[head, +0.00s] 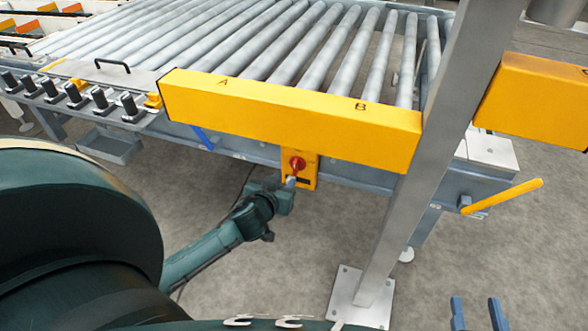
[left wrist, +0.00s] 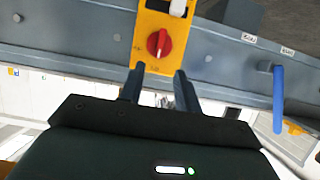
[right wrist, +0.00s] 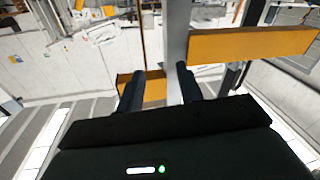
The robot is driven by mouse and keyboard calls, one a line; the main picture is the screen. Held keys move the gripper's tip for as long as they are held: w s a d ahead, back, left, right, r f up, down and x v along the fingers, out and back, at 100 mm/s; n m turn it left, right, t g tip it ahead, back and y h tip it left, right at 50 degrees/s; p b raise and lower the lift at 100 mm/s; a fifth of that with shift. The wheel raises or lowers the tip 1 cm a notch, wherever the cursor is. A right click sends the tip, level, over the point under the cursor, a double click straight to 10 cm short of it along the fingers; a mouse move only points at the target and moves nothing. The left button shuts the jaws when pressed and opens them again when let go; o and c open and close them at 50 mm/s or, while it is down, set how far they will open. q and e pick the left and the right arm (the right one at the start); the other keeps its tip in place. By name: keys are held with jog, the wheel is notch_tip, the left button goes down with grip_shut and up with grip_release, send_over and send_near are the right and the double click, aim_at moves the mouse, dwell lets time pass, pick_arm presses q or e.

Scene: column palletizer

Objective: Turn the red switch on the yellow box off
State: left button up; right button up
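The yellow switch box (head: 309,160) hangs on the conveyor's front side, below the yellow beam. Its round red switch (head: 299,162) has a raised grip. In the left wrist view the red switch (left wrist: 159,43) lies just beyond my left fingertips, its grip roughly upright in the picture; the small labels are unreadable. My left gripper (left wrist: 158,72) is open, fingers apart with nothing visibly held. In the head view my left gripper (head: 290,182) is close in front of the box; contact is unclear. My right gripper (head: 477,302) is open and empty at the bottom right.
A yellow beam (head: 290,118) marked A and B overhangs the box. A grey post (head: 420,160) stands to its right, with a yellow lever (head: 503,197) beyond. A blue handle (head: 203,138) is left of the box. Floor below is clear apart from a cable.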

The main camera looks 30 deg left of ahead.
aim_at(294, 168)
pick_arm(q)
jog(key=b+x, duration=0.2)
jog(key=x, duration=0.6)
jog(key=shift+b+x, duration=0.4)
jog(key=shift+x, duration=0.35)
pick_arm(e)
jog(key=shift+a+t+y, duration=0.4)
jog(key=shift+a+y, duration=0.1)
jog(key=shift+y, duration=0.2)
pick_arm(q)
jog(key=shift+c, duration=0.2)
grip_shut()
